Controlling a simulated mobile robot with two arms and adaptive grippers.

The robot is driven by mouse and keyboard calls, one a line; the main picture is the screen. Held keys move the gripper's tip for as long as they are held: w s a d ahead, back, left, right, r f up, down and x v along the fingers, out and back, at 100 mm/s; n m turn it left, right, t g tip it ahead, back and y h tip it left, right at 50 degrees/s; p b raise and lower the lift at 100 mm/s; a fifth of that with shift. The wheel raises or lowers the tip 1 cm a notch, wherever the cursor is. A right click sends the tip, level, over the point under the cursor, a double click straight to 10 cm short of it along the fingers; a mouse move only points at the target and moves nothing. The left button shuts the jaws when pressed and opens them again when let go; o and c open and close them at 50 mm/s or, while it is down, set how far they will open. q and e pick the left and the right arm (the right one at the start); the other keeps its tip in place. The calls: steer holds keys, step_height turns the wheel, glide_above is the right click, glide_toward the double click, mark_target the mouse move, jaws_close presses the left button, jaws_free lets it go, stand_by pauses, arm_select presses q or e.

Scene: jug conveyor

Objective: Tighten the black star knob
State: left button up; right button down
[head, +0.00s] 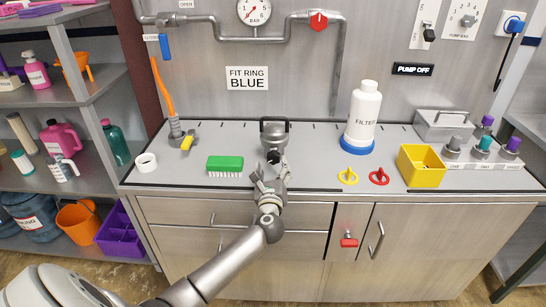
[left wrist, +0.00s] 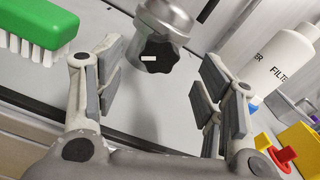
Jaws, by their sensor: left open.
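The black star knob (left wrist: 159,55) shows in the left wrist view, on the front of a grey metal housing (left wrist: 168,18), with a small white mark on its face. In the head view the housing (head: 275,133) stands on the counter, and the knob (head: 273,156) is low on its front, partly hidden by my gripper. My left gripper (head: 269,172) is open right in front of the knob. In the left wrist view its fingers (left wrist: 155,90) are spread wide, with the knob beyond and between them, apart from both. My right gripper is not in view.
A green brush (head: 225,165) lies left of the gripper. A yellow ring (head: 348,176), a red ring (head: 379,177) and a yellow bin (head: 421,167) are to the right. A white filter bottle (head: 363,115) stands behind the rings. The counter (head: 315,167) is clear just right of the gripper.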

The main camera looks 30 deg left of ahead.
mark_target(273, 159)
arm_select(q)
steer(key=shift+x, duration=3.05)
steer(key=c, duration=1)
steer(key=shift+c, duration=0.2)
